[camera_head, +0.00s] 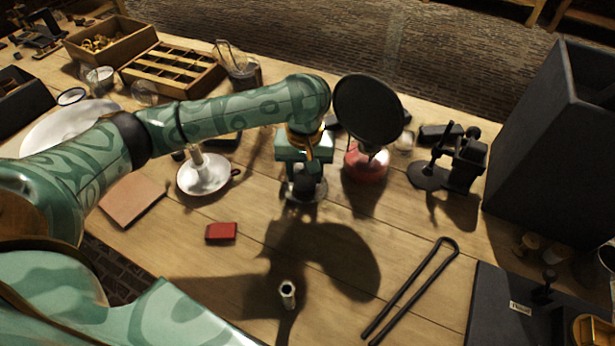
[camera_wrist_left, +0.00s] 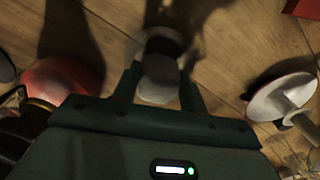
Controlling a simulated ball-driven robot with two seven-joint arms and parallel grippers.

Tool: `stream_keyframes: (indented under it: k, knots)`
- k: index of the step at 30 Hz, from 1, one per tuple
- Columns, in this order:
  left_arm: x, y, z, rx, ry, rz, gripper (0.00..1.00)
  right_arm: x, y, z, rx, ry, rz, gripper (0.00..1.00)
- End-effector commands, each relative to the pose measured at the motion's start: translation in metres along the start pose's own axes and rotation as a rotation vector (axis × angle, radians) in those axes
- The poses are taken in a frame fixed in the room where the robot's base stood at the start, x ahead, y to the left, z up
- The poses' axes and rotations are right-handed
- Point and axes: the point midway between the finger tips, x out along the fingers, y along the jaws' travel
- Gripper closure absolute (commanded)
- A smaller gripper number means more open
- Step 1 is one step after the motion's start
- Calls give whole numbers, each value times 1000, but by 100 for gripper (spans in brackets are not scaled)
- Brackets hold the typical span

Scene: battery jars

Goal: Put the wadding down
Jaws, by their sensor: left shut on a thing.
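My left gripper (camera_head: 304,180) points down at the middle of the table. In the left wrist view its fingers (camera_wrist_left: 158,90) are shut on a pale grey-white lump, which looks like the wadding (camera_wrist_left: 158,78). Just beyond the lump is a dark round thing with a paler rim (camera_wrist_left: 166,42); I cannot tell whether the lump touches it. In the head view the gripper mostly hides the lump. My right gripper is not in view.
A red-based lamp with a dark round disc (camera_head: 368,110) stands close right of the gripper. A white candle dish (camera_head: 205,178) is to its left. A red block (camera_head: 221,232), a small metal tube (camera_head: 288,292) and black tongs (camera_head: 410,290) lie nearer. Bare wood lies between them.

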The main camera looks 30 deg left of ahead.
Motion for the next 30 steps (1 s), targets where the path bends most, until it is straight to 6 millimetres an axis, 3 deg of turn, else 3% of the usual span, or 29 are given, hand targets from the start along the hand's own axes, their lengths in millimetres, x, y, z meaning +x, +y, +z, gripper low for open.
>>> stream_keyframes:
  k: [1,11,12,13,14,23,30]
  knots:
    - [10,0,0,0,-4,-1,82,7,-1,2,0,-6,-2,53]
    - [7,0,0,-1,0,0,82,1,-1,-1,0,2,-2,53]
    - [7,0,0,0,1,1,46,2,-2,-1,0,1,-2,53]
    - [7,0,0,0,1,1,38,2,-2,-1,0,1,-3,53]
    - [8,0,0,0,0,1,36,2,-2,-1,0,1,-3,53]
    - [7,0,0,1,0,1,36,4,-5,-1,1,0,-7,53]
    - [-46,0,0,1,9,5,36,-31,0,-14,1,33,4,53]
